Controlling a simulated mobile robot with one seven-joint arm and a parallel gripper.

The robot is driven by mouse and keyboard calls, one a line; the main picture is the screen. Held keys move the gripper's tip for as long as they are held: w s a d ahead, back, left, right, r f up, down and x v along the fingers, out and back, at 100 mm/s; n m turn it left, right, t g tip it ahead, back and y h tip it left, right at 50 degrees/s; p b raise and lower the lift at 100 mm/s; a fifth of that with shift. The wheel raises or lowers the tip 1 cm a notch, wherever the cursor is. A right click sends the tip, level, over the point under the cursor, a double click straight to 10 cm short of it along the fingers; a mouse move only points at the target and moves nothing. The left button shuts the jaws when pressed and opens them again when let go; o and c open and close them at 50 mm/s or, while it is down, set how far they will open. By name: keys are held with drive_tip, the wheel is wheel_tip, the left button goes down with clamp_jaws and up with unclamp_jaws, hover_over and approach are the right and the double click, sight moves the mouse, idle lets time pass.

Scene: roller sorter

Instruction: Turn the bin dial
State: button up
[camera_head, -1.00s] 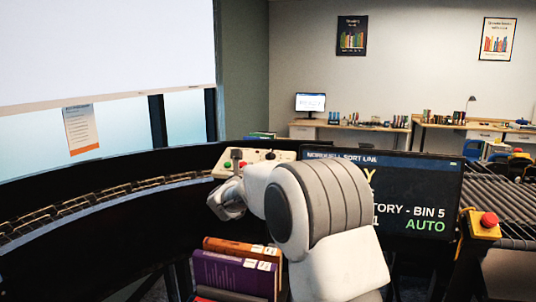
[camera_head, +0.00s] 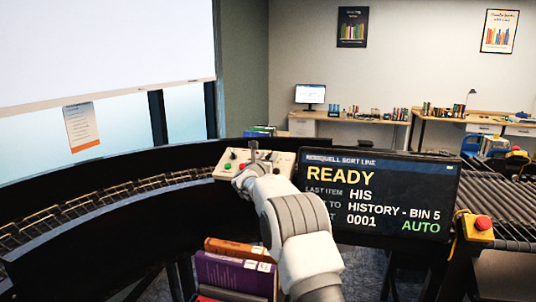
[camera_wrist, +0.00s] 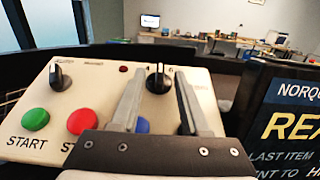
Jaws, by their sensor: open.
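The bin dial (camera_wrist: 158,78) is a black knob with a white pointer line and small numbers around it, on a cream control panel (camera_wrist: 100,78). In the wrist view it shows between the two fingers of my gripper (camera_wrist: 160,92), which is open. I cannot tell whether the fingers reach around the dial or stop short of it. In the head view my gripper (camera_head: 253,152) is over the panel (camera_head: 284,171), and the dial's details are too small to read.
The panel also has another black knob (camera_wrist: 58,76), a green START button (camera_wrist: 35,119), a red button (camera_wrist: 81,121) and a partly hidden blue button (camera_wrist: 143,125). The sort screen (camera_head: 380,197) reads READY, HISTORY - BIN 5, AUTO. A red emergency button (camera_head: 483,222) is right of it.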

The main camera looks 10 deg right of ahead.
drive_tip(key=shift+w+d, duration=0.1)
drive_tip(key=shift+w, duration=0.15)
clamp_jaws()
drive_tip(key=shift+f+b, duration=0.1)
drive_tip(key=shift+b, duration=0.3)
